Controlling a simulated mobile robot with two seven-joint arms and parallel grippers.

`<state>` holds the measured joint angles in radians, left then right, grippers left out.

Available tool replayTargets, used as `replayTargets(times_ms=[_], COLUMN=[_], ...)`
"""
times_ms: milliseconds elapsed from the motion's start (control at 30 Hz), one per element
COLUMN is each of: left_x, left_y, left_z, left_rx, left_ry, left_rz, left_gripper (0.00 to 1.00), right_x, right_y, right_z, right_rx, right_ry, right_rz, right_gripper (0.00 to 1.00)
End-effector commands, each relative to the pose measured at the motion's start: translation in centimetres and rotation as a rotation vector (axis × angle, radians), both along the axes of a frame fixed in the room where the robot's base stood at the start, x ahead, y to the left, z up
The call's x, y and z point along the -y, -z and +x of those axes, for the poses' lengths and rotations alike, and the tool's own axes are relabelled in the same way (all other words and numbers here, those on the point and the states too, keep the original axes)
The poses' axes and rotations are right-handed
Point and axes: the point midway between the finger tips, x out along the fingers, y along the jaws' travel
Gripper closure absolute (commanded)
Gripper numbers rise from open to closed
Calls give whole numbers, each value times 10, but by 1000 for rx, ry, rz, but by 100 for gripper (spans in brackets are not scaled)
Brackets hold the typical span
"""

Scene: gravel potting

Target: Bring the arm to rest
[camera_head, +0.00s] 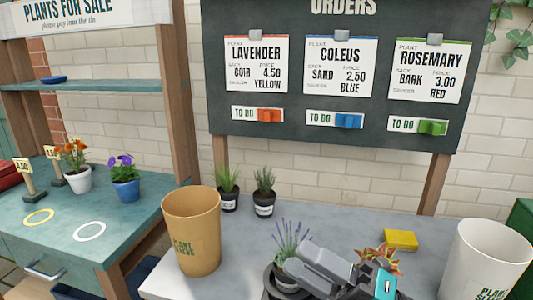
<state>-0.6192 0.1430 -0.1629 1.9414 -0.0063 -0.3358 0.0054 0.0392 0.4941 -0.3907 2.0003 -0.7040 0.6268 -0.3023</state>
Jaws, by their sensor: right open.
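My right gripper (300,264) reaches in from the bottom, over the front part of the grey table (330,210). It is open, and I see nothing held in it. A purple-flowered lavender plant (291,240) stands close to its fingers; its dark pot is partly hidden by the gripper. A red and yellow leafy plant (379,258) shows just behind the gripper, its lower part hidden. My left gripper is not in view.
A tan plant sleeve pot (191,230) stands left and a white one (485,260) right. Two small potted plants (228,188) (264,192) stand at the back. A yellow block (400,240) lies near the white pot. The orders board (335,75) rises behind; a teal sales stand (60,225) is left.

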Motion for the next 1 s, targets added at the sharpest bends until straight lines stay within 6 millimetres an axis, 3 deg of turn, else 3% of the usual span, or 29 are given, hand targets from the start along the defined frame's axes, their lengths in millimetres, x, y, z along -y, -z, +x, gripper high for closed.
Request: replayTargets(times_ms=[100,167,200,267,400,500,600,700,1000], left_x=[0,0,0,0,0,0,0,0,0], left_y=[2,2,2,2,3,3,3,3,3], left_z=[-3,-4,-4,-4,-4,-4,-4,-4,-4], left_rx=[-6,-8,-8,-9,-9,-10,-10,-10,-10], left_ry=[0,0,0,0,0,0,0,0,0], left_rz=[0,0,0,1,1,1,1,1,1], left_gripper=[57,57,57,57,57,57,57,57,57], right_x=[34,54,66,82,106,113,116,117,117], right_y=[53,91,119,161,245,285,308,318,320], right_z=[26,32,30,22,-18,-49,-71,-82,-84], right_rx=[-439,-664,-812,-1014,-1396,-1585,-1702,-1757,-1765], right_ry=[205,309,378,470,648,738,792,818,823], right_rz=[252,370,446,545,724,809,861,887,889], right_gripper=[60,60,60,60,60,60,60,60,60])
